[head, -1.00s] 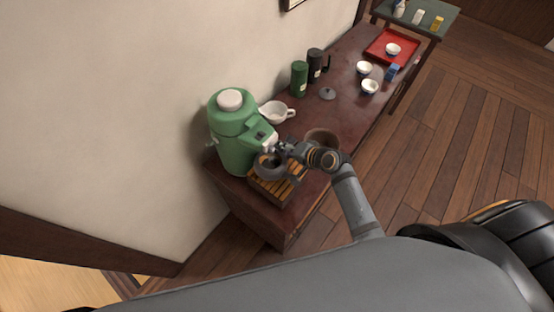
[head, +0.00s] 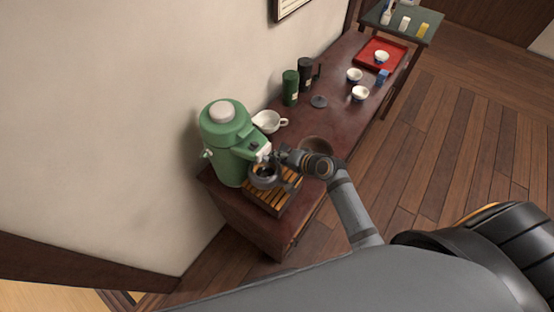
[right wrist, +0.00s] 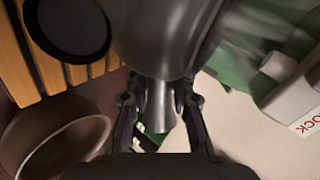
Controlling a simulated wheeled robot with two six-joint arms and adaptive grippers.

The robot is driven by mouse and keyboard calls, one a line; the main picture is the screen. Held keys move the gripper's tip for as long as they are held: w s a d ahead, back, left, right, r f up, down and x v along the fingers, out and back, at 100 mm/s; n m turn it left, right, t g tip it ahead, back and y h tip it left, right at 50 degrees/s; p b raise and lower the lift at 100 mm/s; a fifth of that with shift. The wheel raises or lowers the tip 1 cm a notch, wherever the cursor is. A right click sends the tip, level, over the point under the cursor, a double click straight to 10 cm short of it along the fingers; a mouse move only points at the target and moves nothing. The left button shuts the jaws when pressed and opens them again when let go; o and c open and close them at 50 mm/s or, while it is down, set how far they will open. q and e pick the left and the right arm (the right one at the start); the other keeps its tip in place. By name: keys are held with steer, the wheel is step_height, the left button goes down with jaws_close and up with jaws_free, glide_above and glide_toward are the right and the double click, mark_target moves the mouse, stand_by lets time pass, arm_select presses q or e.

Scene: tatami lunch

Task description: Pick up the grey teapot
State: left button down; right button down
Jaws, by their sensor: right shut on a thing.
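The grey teapot (head: 264,181) is small, round and dark, with an open top. In the head view it is at the slatted wooden tray (head: 262,203), in front of the green dispenser. Whether it touches the slats is hard to tell. My right gripper (head: 279,157) reaches it from the right and is shut on its handle. In the right wrist view the teapot's body (right wrist: 165,40) fills the upper middle, and the handle (right wrist: 160,105) lies between the fingers of my right gripper (right wrist: 160,112). My left gripper is not in view.
The green dispenser (head: 228,150) stands close behind the teapot. A white pitcher (head: 266,122), a brown bowl (head: 312,145), a grey lid (head: 319,102) and a green canister (head: 290,88) are farther along the cabinet. White cups and a red tray (head: 366,60) are at the far end.

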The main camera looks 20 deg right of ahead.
steer(key=shift+r, duration=1.45)
steer(key=s+d, duration=0.1)
steer(key=s, duration=0.1)
steer(key=s+d+b, duration=0.1)
steer(key=s+d, duration=0.2)
steer(key=s, duration=0.2)
steer(key=shift+d+f+b, duration=0.15)
steer(key=shift+d+b, duration=0.2)
steer(key=shift+d, duration=0.05)
steer(key=s+d+p, duration=0.2)
steer(key=s+d, duration=0.3)
steer(key=s, duration=0.2)
steer(key=shift+s+d, duration=0.15)
steer(key=shift+s, duration=0.25)
